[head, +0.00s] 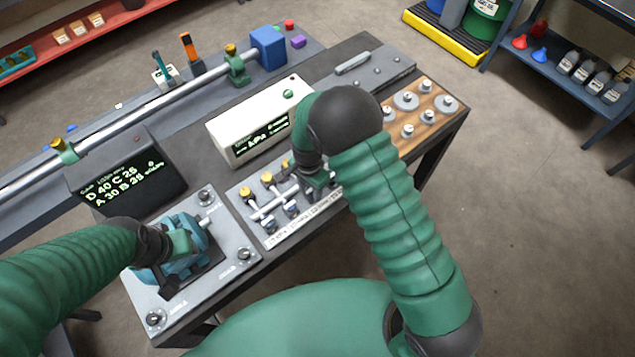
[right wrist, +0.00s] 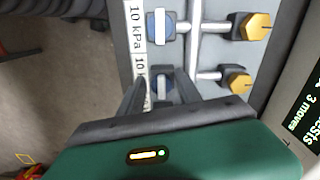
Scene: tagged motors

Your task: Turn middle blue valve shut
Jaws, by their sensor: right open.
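The valve panel (head: 262,232) has a row of blue valves (head: 270,226) along its labelled front strip and yellow knobs (head: 246,192) behind. My right gripper (head: 314,180) is over the panel and hides part of the row. In the right wrist view, its open fingers (right wrist: 160,82) stand on either side of one blue valve (right wrist: 162,89); contact cannot be told. Another blue valve (right wrist: 161,27) shows above it, beside a "10 kPa" label. Which valve is the middle one is unclear. My left gripper (head: 170,272) is at a teal device; its jaw opening is unclear.
A white kPa display (head: 232,150) stands behind the valves. A dark display box (head: 125,175) and a long pipe (head: 120,122) lie at the left. A wooden board with metal weights (head: 425,120) is at the right. Yellow knobs (right wrist: 255,27) adjoin the valves' pipes.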

